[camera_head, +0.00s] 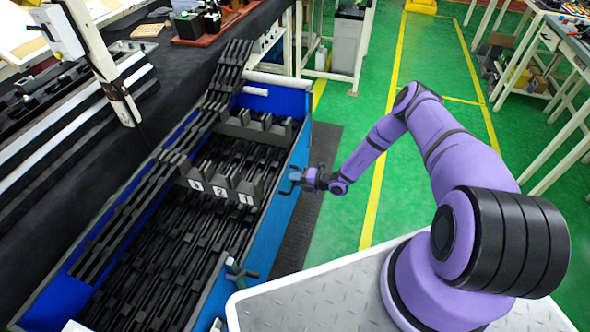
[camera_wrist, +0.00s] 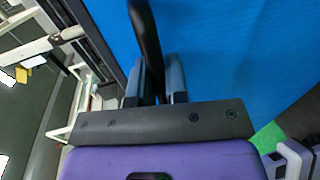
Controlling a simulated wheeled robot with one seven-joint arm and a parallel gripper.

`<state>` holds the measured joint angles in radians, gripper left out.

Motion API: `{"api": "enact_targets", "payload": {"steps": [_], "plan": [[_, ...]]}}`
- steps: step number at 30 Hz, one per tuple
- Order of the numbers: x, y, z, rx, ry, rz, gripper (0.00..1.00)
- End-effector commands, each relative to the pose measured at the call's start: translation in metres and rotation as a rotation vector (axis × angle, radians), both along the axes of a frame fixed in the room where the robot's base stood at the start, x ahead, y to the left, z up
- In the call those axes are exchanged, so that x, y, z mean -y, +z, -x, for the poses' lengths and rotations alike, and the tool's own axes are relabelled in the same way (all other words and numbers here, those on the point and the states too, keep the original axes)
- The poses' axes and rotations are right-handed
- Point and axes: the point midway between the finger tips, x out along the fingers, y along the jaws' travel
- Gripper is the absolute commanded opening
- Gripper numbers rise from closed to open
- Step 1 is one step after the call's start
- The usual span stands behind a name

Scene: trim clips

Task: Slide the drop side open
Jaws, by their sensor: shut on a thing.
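The drop side (camera_head: 270,232) is the blue right-hand wall of a long blue bin (camera_head: 297,103). It stands upright along the bin's edge in the head view and fills much of the wrist view as a blue panel (camera_wrist: 235,50). My gripper (camera_head: 296,180) is at the outer face of this wall, near its middle. In the wrist view its fingers (camera_wrist: 155,85) are closed on a dark handle bar (camera_wrist: 147,42) that runs up between them. The handle's mounting on the wall is partly hidden.
The bin holds many black trim clips, with numbered dividers (camera_head: 220,184) across it. A dark green clamp-like fitting (camera_head: 238,273) sits at the near wall.

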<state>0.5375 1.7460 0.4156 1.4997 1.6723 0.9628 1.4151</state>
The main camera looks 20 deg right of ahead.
Motion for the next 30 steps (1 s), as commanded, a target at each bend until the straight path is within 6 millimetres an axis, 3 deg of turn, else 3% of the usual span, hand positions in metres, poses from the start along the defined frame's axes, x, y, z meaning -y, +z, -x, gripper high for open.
{"api": "enact_targets", "payload": {"steps": [3,9,21,22,24,30], "plan": [[0.000,-0.019,0.001,-0.003,0.000,0.000,0.00],[0.000,-0.034,0.001,-0.002,0.001,0.000,0.00],[0.000,-0.036,0.001,-0.002,0.001,0.000,0.00],[0.000,-0.036,0.001,-0.002,0.001,0.000,0.21],[0.000,-0.036,0.001,-0.002,0.001,0.000,0.38],[0.000,-0.035,0.000,-0.001,0.001,-0.001,0.39]]}}
